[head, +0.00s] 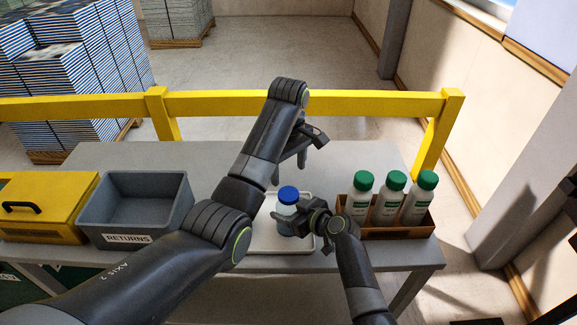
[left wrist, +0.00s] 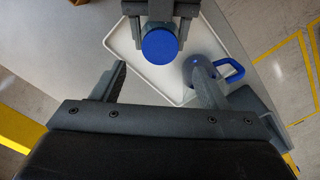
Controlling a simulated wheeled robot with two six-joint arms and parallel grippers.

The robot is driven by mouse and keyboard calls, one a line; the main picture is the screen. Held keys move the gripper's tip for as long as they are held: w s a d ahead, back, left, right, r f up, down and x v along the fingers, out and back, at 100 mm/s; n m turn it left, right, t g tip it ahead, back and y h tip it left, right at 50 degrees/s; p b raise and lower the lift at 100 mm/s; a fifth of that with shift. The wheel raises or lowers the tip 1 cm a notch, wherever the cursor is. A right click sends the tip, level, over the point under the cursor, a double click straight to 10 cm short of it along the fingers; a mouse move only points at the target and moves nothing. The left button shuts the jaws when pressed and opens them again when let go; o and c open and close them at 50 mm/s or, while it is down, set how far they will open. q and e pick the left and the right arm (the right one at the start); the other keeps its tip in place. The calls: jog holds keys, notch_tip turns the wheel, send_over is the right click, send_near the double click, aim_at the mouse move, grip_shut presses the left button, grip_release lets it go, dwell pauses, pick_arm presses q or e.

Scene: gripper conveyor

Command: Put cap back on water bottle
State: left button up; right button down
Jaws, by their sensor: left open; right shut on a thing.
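The water bottle (head: 285,228) stands upright on a pale tray (head: 262,240), with its blue cap (head: 288,195) at its top. How well the cap is seated I cannot tell. My right gripper (head: 302,221) is shut on the bottle below the cap, from the right. In the left wrist view the round cap top (left wrist: 160,46) shows against the right gripper. My left gripper (head: 289,168) is open and empty, above and behind the cap. Its two fingers are spread in the left wrist view (left wrist: 158,88), and the cap lies beyond them, not between them.
An orange-brown crate (head: 385,233) with several green-capped bottles is close on the right. A grey RETURNS bin (head: 128,237) and yellow box (head: 45,200) stand left. A blue loop-handled object (left wrist: 232,70) is partly behind a left finger. The table's back is clear before a yellow rail (head: 230,104).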

aim_at(288, 193)
pick_arm(q)
jog(key=shift+r+n, duration=0.1)
jog(key=shift+n, duration=0.2)
jog(key=shift+f, duration=4.05)
jog(key=shift+c, duration=0.2)
jog(key=c, duration=1)
jog(key=m, duration=0.9)
jog(key=shift+m, duration=0.4)
jog(key=o, duration=1.1)
